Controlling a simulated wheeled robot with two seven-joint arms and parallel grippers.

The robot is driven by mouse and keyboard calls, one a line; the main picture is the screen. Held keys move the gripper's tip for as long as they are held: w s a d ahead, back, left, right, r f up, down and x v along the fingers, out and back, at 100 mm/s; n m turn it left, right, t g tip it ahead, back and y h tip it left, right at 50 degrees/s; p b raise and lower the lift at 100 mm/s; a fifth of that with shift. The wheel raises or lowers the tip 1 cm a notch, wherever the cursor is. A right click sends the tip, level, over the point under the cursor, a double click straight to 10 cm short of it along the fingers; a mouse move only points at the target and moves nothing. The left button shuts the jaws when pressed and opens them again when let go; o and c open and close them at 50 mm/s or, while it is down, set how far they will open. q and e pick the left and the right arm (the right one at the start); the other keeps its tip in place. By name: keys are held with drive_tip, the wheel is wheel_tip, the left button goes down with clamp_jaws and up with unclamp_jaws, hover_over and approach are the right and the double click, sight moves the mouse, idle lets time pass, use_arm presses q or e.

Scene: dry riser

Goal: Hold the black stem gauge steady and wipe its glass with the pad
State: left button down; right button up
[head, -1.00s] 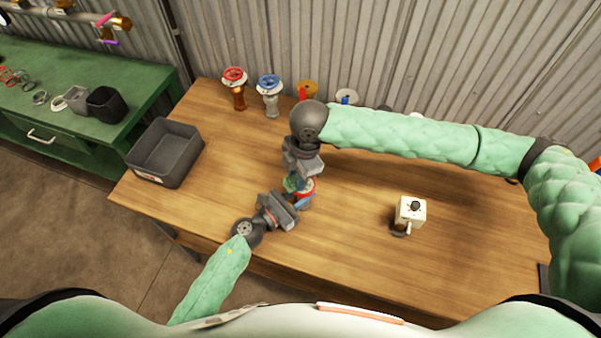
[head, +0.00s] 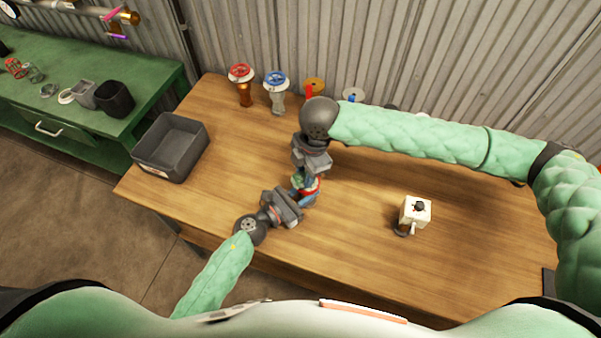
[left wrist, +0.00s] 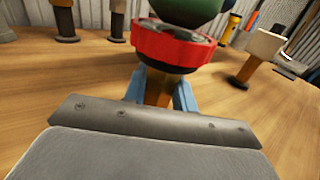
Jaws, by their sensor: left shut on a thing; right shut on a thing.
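My left gripper (head: 304,201) is shut on the stem of a gauge with a red rim (left wrist: 178,46). The gauge is upright at the middle of the table, and its stem (left wrist: 158,90) looks brown between the blue fingers in the left wrist view. My right gripper (head: 304,179) reaches down from above, shut on a green pad (left wrist: 190,14). The pad is over the gauge's face and seems to touch it. The glass is hidden under the pad, and the gauge is mostly hidden by the grippers in the head view.
A red-topped gauge (head: 241,84), a blue-topped one (head: 276,92) and others stand along the back edge. A dark grey bin (head: 171,147) is at the left. A white block with a black knob (head: 415,210) stands at the right.

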drive_tip(key=shift+s+a+r, duration=0.1)
drive_tip(key=shift+s+a, duration=0.2)
drive_tip(key=shift+a, duration=0.2)
drive_tip(key=shift+s+a, duration=0.25)
drive_tip(key=shift+a, duration=0.25)
drive_tip(key=shift+w+d, duration=0.35)
drive_tip(key=shift+d, duration=0.2)
drive_tip(key=shift+w+d, duration=0.3)
drive_tip(key=shift+d, duration=0.25)
drive_tip(key=shift+s+a+f, duration=0.1)
drive_tip(key=shift+s+a, duration=0.3)
drive_tip(key=shift+a, duration=0.15)
drive_tip(key=shift+s+a+f, duration=0.1)
drive_tip(key=shift+s+a, duration=0.25)
drive_tip(key=shift+a, duration=0.2)
drive_tip(key=shift+w+d, duration=0.1)
drive_tip(key=shift+w+d+r, duration=0.1)
drive_tip(key=shift+w+d, duration=0.25)
drive_tip(key=shift+d, duration=0.2)
drive_tip(key=shift+w+d+r, duration=0.1)
drive_tip(key=shift+w+d, duration=0.2)
drive_tip(key=shift+d, duration=0.2)
drive_tip(key=shift+r, duration=0.1)
